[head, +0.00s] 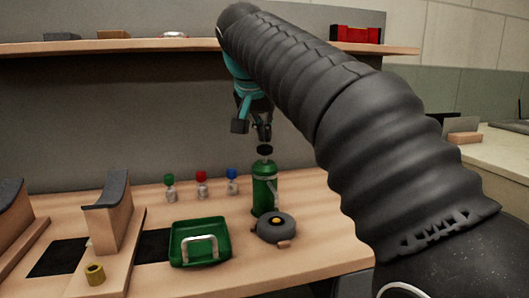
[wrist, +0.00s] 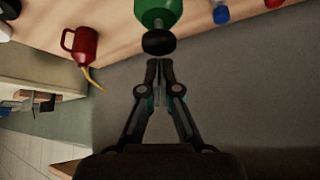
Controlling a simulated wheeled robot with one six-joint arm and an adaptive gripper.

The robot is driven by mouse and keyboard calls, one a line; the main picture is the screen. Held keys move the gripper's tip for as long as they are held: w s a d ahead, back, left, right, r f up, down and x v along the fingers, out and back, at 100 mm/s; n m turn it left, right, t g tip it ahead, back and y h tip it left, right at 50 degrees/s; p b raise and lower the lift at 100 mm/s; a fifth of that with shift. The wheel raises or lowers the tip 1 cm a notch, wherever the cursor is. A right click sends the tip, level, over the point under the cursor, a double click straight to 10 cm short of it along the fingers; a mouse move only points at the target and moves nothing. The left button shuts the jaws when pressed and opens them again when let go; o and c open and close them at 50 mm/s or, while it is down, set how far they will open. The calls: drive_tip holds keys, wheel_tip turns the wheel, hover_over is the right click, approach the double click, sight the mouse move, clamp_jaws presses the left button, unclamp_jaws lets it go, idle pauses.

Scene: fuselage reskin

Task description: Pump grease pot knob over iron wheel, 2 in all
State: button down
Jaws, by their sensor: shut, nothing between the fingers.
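The grease pot (head: 265,190) is a green bottle standing upright on the wooden bench. Its black knob (head: 265,150) is on top; the knob also shows in the wrist view (wrist: 159,42), with the green pot (wrist: 157,12) beyond it.
A green tray (head: 182,262) with a pale handle lies left of the wheel. Small bottles with green (head: 169,187), red (head: 202,183) and blue (head: 232,181) caps stand behind. A wooden stand (head: 108,225) is at left. A red can (wrist: 82,45) with a yellow spout shows in the wrist view.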

drive_tip(key=shift+f+b, duration=0.65)
drive_tip(key=shift+f, duration=0.3)
drive_tip(key=shift+r, duration=0.1)
drive_tip(key=shift+r+p, duration=1.2)
drive_tip(key=shift+p, duration=0.15)
drive_tip(key=shift+r, duration=0.1)
wheel_tip(320, 180, up, 3)
drive_tip(key=p, duration=0.3)
drive_tip(key=shift+r+b, duration=0.3)
drive_tip(key=shift+r, duration=0.6)
drive_tip(key=shift+d, duration=0.1)
